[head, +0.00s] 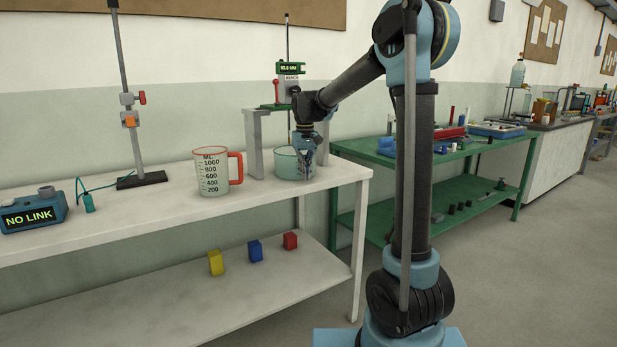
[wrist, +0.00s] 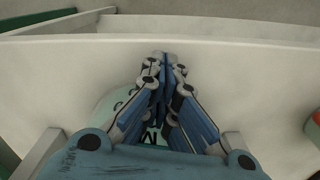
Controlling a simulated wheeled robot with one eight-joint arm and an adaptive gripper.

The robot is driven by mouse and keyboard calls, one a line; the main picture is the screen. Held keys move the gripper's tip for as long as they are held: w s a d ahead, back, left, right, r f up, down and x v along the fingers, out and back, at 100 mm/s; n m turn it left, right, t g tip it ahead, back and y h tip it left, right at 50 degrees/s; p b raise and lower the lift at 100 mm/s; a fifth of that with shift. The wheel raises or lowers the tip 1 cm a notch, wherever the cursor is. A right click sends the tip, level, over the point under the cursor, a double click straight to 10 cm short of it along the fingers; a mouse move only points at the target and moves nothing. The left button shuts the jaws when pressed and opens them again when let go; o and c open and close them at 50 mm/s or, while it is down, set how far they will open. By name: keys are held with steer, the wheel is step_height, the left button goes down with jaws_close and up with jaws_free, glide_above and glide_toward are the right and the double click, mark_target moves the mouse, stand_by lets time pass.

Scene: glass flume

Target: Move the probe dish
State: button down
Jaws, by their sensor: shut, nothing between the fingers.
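A pale teal-white dish (head: 286,163) with dark markings stands on the white bench between the legs of a grey stand, taken here as the probe dish. Its pale green side also shows in the wrist view (wrist: 108,104), partly hidden behind my gripper's fingers. My gripper (head: 302,178) points down at the dish's front right side in the head view. In the wrist view my gripper (wrist: 164,58) is shut, its fingertips together and empty, over the strip of bench beside the dish. Whether it touches the dish cannot be told.
A red-rimmed measuring jug (head: 213,174) stands left of the dish. The grey stand (head: 254,145) carries a green-display instrument (head: 290,69). A rod stand (head: 141,180) and a "NO LINK" box (head: 34,212) are further left. Yellow, blue and red blocks (head: 255,251) lie on the lower shelf.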

steer(key=w, duration=0.1)
steer(key=w+a, duration=0.1)
steer(key=w, duration=0.1)
steer(key=w+a, duration=0.1)
steer(key=shift+w, duration=0.4)
